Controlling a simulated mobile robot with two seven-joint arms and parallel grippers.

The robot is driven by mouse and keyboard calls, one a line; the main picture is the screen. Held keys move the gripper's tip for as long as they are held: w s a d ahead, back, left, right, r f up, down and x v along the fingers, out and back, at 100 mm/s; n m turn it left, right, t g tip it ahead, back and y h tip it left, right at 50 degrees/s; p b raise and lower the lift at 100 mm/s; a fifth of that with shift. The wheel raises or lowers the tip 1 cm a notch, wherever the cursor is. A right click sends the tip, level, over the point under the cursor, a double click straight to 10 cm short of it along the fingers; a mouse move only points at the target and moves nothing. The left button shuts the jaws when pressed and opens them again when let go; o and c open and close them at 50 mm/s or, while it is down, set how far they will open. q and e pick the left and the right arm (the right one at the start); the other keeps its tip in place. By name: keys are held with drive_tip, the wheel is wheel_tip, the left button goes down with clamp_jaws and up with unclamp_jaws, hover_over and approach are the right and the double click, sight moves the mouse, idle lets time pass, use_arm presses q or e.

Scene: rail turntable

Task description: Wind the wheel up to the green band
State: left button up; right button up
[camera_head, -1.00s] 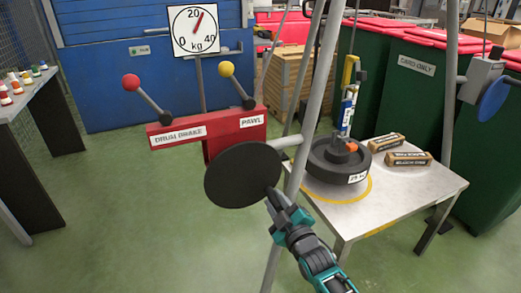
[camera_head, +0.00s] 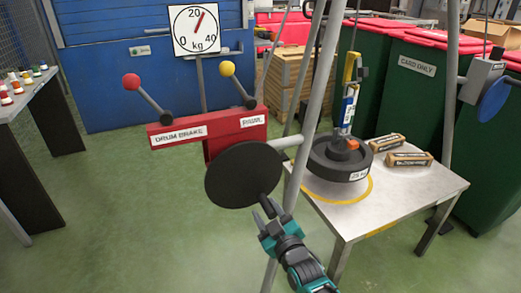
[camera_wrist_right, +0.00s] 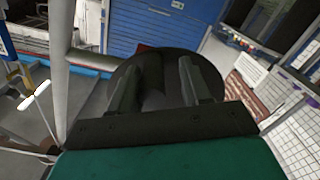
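The black wheel (camera_head: 243,175) is a plain disc below the red lever box, seen face-on; it also fills the middle of the right wrist view (camera_wrist_right: 205,65). My right gripper (camera_head: 266,208) is at the wheel's lower right edge. In the wrist view its two fingers (camera_wrist_right: 156,85) are apart, with a dark rounded part, perhaps a handle, between them. A gap shows beside that part. The white dial (camera_head: 194,30) reads 0 to 40 kg, its red needle just past 20. I see no green band. My left gripper is not in view.
The red box (camera_head: 207,130) carries a red-knobbed drum brake lever (camera_head: 131,81) and a yellow-knobbed pawl lever (camera_head: 227,69). A black weight (camera_head: 335,168) hangs or rests at the table (camera_head: 410,203), below a hook scale (camera_head: 348,105). Grey poles (camera_head: 305,130) stand close to my arm.

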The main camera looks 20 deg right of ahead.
drive_tip(key=shift+o, duration=1.3)
drive_tip(key=shift+d+r, duration=0.2)
drive_tip(key=shift+s+r+p, duration=0.1)
drive_tip(key=shift+s+p, duration=0.15)
drive_tip(key=shift+p, duration=0.05)
drive_tip(key=s+p, duration=0.3)
drive_tip(key=s, duration=0.4)
drive_tip(key=shift+s+p, duration=0.15)
drive_tip(key=shift+p, duration=0.2)
